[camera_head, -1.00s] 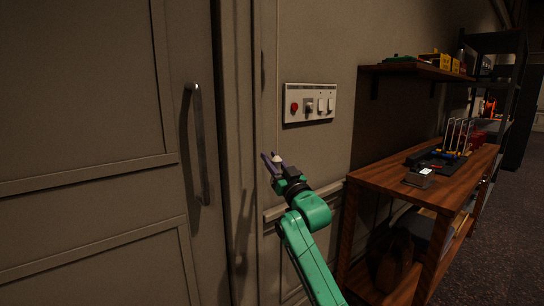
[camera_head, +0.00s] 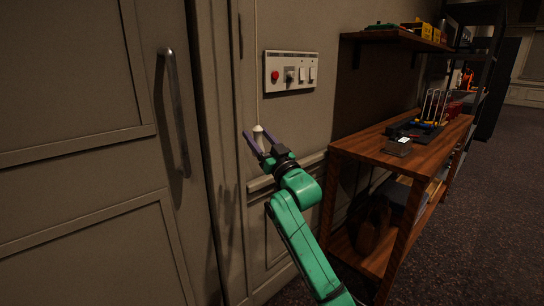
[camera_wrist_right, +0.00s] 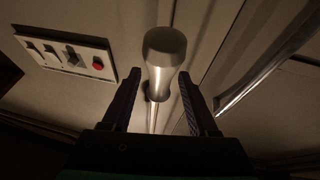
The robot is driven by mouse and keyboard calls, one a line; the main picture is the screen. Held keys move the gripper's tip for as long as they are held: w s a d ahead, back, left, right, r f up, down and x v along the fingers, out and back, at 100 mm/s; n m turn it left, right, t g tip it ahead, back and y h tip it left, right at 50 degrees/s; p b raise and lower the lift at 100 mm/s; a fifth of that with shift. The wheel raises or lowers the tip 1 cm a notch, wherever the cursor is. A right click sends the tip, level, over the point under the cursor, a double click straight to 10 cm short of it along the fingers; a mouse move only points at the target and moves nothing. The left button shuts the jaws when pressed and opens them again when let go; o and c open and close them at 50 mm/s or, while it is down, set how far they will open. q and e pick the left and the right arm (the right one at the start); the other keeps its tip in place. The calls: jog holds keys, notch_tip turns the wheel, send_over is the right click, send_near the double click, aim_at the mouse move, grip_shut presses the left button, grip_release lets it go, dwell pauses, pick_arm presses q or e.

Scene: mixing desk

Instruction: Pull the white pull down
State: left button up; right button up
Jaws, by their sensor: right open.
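The white pull (camera_head: 258,129) hangs at the end of a thin cord in front of the wall, left of the switch panel. In the right wrist view its rounded end (camera_wrist_right: 163,46) appears large, with the cord running away behind it. My right gripper (camera_head: 260,141) is open, its two dark fingers spread around the pull. In the wrist view the fingers (camera_wrist_right: 160,78) stand on either side of the pull, with a gap visible at each side. I cannot tell any contact. My left gripper is not in view.
A switch panel (camera_head: 290,70) with a red button is on the wall to the right. A door with a long metal handle (camera_head: 176,112) is at left. A wooden workbench (camera_head: 385,155) with tools stands at right, under a wall shelf (camera_head: 395,38).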

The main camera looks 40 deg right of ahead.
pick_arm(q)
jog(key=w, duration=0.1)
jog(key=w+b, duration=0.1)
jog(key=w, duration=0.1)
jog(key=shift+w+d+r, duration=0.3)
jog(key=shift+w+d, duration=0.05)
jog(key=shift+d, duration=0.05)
pick_arm(e)
jog(key=v, duration=1.1)
jog(key=shift+f, duration=0.15)
